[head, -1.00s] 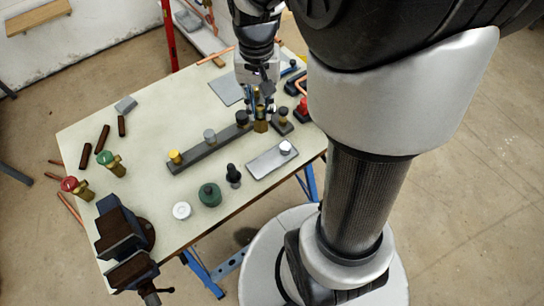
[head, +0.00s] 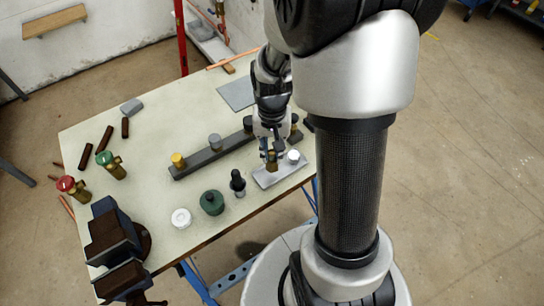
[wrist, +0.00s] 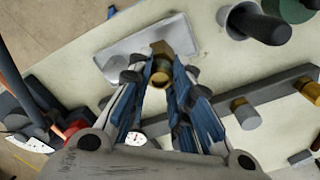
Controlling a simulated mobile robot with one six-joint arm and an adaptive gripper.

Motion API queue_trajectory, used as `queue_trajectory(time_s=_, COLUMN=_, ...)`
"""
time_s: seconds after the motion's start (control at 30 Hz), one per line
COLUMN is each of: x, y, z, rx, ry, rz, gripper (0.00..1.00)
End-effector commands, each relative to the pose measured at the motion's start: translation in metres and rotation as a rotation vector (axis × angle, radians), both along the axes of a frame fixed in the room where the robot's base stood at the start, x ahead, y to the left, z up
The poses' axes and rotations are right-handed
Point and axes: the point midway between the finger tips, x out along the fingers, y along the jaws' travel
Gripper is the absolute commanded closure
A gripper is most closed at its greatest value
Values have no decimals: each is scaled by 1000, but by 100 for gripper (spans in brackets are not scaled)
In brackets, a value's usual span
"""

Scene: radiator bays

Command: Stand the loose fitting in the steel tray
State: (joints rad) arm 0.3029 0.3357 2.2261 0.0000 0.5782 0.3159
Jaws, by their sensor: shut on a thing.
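My gripper (head: 271,152) is shut on a brass fitting (head: 272,164), which points down over the steel tray (head: 266,181). In the wrist view the fitting (wrist: 160,72) sits between the blue-padded fingers, and its hex end overlaps the edge of the tray (wrist: 120,44). I cannot tell whether the fitting touches the tray. A white-topped piece (head: 293,156) stands at the right end of the tray, close beside the gripper.
A dark rail (head: 203,159) with several capped fittings lies behind the tray, partly hidden by my arm. A black-topped piece (head: 237,182), a green piece (head: 211,202) and a white disc (head: 181,218) stand left of it. A vise (head: 117,245) is at the front left.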

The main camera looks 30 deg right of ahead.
Motion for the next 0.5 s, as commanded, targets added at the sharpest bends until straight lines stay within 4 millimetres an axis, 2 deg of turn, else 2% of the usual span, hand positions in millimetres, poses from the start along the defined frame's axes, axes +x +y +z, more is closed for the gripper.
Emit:
queue_trajectory(time_s=0.03, x=-1, y=0, z=-12, rx=2, ry=4, rz=0, gripper=100)
queue_trajectory(time_s=0.17, x=0, y=0, z=-29, rx=0, ry=2, rz=0, gripper=100)
queue_trajectory(time_s=0.5, x=0, y=0, z=-31, rx=1, ry=1, rz=0, gripper=100)
